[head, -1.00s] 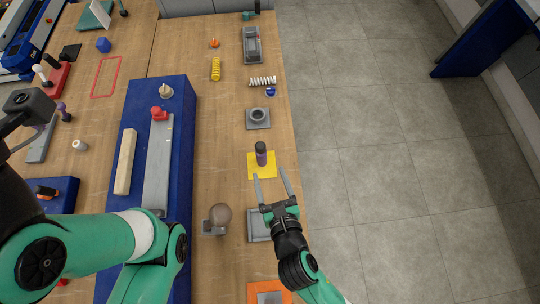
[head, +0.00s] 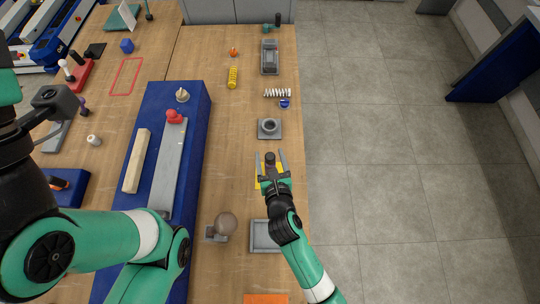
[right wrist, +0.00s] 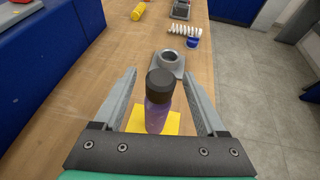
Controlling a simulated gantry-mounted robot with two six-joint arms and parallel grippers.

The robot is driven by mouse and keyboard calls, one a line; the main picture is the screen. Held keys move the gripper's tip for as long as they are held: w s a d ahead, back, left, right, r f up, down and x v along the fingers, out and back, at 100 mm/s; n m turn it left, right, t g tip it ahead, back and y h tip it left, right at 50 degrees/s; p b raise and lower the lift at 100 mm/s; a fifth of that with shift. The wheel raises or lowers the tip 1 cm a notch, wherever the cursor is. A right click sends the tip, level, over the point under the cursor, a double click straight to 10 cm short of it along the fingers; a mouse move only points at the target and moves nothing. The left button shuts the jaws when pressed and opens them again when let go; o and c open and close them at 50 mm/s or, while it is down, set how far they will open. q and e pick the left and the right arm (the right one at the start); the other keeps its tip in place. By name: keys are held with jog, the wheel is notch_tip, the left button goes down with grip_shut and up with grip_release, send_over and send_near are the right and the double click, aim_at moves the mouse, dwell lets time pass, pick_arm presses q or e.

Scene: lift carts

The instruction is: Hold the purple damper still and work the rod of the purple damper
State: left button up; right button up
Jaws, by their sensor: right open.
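The purple damper (right wrist: 158,104) stands upright on a yellow mat (right wrist: 172,123) in the right wrist view, its dark cap on top. My right gripper (right wrist: 160,88) is open, with one finger on each side of the damper and gaps showing between. In the head view, only the dark top of the damper (head: 270,158) shows, between the fingers of my right gripper (head: 271,158); its body is hidden behind the gripper. The damper's rod cannot be made out. My left arm fills the left of the head view, and its fingertips are not visible.
A grey ring-shaped holder (head: 269,128) stands just beyond the damper. A white spring (head: 277,93), a blue part (head: 285,103) and a yellow spring (head: 232,77) lie farther back. A grey tray (head: 265,236) is on the near side. A blue block (head: 196,150) stands to the left.

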jog(key=c, duration=0.3)
dwell(0.8)
jog(key=shift+c, duration=0.2)
grip_shut()
dwell(1.0)
